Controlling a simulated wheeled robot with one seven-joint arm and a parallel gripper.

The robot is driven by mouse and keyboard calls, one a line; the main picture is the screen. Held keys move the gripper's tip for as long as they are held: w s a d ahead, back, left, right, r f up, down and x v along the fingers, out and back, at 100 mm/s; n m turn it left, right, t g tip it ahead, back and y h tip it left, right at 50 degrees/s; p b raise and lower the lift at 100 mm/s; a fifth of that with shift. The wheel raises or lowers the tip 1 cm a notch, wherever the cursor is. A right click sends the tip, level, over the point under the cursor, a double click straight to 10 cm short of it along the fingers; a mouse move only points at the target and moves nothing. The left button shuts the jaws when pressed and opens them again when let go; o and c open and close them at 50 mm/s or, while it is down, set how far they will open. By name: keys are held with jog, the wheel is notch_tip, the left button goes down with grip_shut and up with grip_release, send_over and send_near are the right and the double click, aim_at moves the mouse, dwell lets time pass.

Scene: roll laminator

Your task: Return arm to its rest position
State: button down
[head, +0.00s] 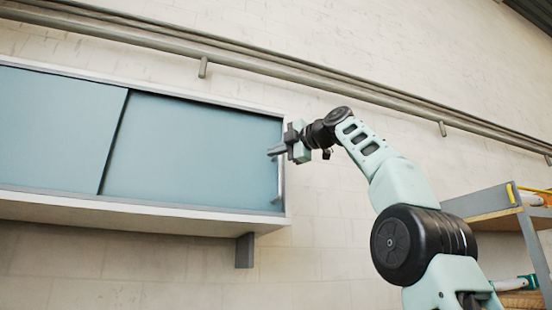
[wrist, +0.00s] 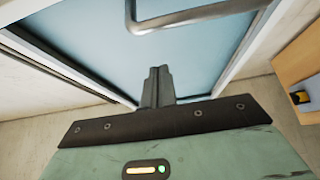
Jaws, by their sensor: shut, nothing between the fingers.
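My arm reaches up and left from the lower right of the head view. My gripper (head: 272,152) is beside the right end of a wall cabinet (head: 190,155) with blue-grey sliding doors, close to the vertical metal handle (head: 281,182) there. In the wrist view my gripper (wrist: 159,70) shows its two dark fingers together, with nothing between them. A bent metal handle (wrist: 195,15) crosses the top of the wrist view, ahead of the fingertips and apart from them in the picture. How far the fingers are from the door is hard to tell.
Grey pipes (head: 250,58) run along the pale wall above the cabinet. A shelf unit (head: 508,205) with a few items stands at the right, close to my arm. A grey bracket (head: 244,250) hangs under the cabinet. The wall between the cabinet and shelf is clear.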

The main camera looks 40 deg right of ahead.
jog(key=b+v, duration=0.2)
jog(key=v, duration=0.6)
jog(key=shift+a, duration=0.1)
